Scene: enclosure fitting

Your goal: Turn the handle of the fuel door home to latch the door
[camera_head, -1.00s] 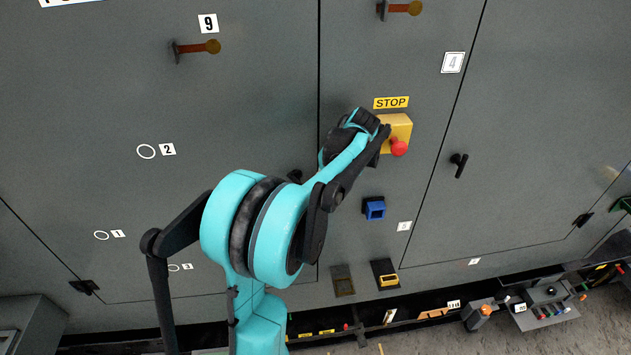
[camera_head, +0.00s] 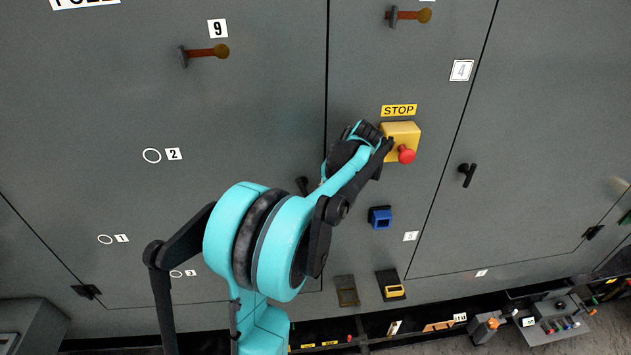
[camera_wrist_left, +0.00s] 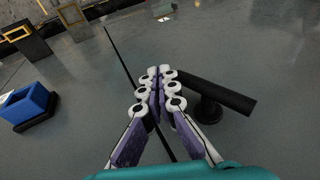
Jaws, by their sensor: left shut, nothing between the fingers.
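The fuel door (camera_head: 110,110) is the large grey panel at left in the head view, shut flush as far as I can tell; its label is cut off at the top. Its black handle (camera_head: 302,184) shows partly beside my left arm, near the door's right seam. In the left wrist view the handle (camera_wrist_left: 222,94) is a black bar on a round post, lying slanted. My left gripper (camera_wrist_left: 160,72) is shut and empty, its fingertips by the bar's left end; I cannot tell whether they touch. My left arm hides the fingers in the head view. My right gripper is out of view.
Right of the seam are a yellow box with a red stop button (camera_head: 406,155), a blue socket (camera_head: 381,218) and a yellow-fronted socket (camera_head: 394,290). Another black handle (camera_head: 467,174) sits on the right door. Pegs (camera_head: 205,52) stick out above. A cluttered ledge runs along the bottom.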

